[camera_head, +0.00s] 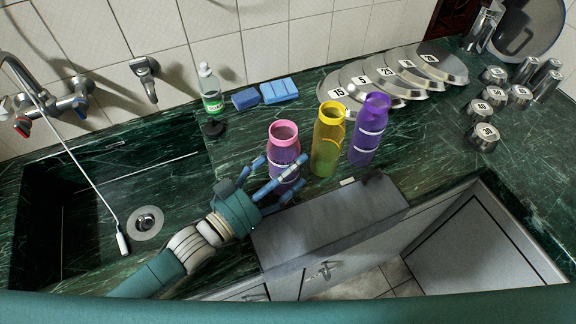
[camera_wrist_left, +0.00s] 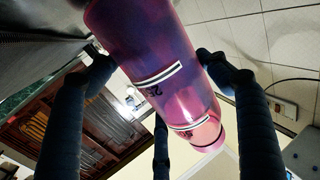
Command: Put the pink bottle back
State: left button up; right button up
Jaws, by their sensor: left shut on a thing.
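The pink bottle (camera_head: 284,140) stands upright, or nearly so, on the green marble counter, left of the yellow bottle (camera_head: 328,140) and the purple bottle (camera_head: 369,130). My left gripper (camera_head: 275,178) is at its lower part, with blue fingers around it. In the left wrist view the pink bottle (camera_wrist_left: 158,70) lies between the dark fingers (camera_wrist_left: 160,90), which are closed on it. Whether its base touches the counter is hidden by the fingers. My right gripper is in neither view.
A sink (camera_head: 100,215) with a faucet is at the left. A clear bottle with a green label (camera_head: 211,90) and blue sponges (camera_head: 280,91) stand behind. Numbered metal plates (camera_head: 385,80) and weights (camera_head: 483,138) are at the right. A grey box-like surface (camera_head: 330,215) is at the front edge.

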pick_arm(q)
jog(key=o, duration=1.8)
jog(key=shift+f, duration=0.15)
jog(key=shift+r, duration=0.25)
jog(key=b+v, duration=0.1)
jog(key=v, duration=1)
jog(key=shift+s+a+f+b, duration=0.1)
jog(key=shift+s+f+b, duration=0.05)
jog(key=shift+b, duration=0.15)
jog(key=shift+s+a, duration=0.2)
jog(key=shift+a, duration=0.05)
